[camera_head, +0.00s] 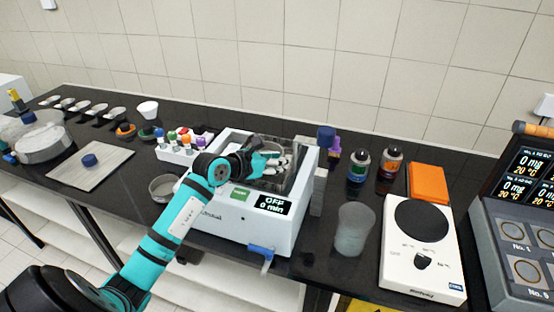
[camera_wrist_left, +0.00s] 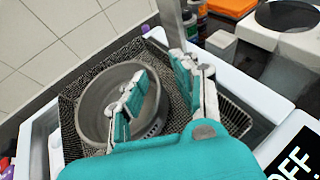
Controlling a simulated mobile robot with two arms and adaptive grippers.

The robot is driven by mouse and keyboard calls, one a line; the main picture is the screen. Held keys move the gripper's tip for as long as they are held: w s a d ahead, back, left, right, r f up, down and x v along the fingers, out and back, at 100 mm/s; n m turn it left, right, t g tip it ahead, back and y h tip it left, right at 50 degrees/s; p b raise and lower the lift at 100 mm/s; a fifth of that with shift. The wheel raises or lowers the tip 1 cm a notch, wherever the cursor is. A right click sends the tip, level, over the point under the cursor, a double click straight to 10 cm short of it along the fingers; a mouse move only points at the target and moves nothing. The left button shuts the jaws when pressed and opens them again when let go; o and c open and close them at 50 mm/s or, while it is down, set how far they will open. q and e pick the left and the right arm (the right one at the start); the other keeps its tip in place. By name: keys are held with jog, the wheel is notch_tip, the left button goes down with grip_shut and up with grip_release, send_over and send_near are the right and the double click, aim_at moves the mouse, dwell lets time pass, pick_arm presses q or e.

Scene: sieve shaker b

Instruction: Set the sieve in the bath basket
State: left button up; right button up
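The sieve, a round grey metal pan (camera_wrist_left: 98,108), sits inside the dark mesh bath basket (camera_wrist_left: 236,122) in the left wrist view. The basket is in the white bath (camera_head: 232,222) with the OFF display, at the middle of the bench. My left gripper (camera_head: 268,162) is over the bath; it also shows in the left wrist view (camera_wrist_left: 160,70). Its fingers are apart, one over the sieve's inside and the other beyond its right rim. I cannot tell whether either finger touches the sieve. The gripper hides part of the sieve and basket. My right gripper is not in view.
A rack with coloured caps (camera_head: 180,150) and a small round dish (camera_head: 163,188) stand left of the bath. A clear beaker (camera_head: 353,230), two bottles (camera_head: 359,165) and a white hotplate (camera_head: 423,262) stand right of it. A tiled wall rises behind.

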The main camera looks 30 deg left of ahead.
pick_arm(q)
jog(key=shift+s, duration=0.1)
jog(key=shift+s+a, duration=0.1)
jog(key=shift+s, duration=0.2)
jog(key=b+v, duration=0.4)
jog(key=v, duration=0.6)
jog(key=shift+s+a+r, duration=0.1)
jog(key=shift+s+r, duration=0.3)
jog(key=shift+s, duration=0.1)
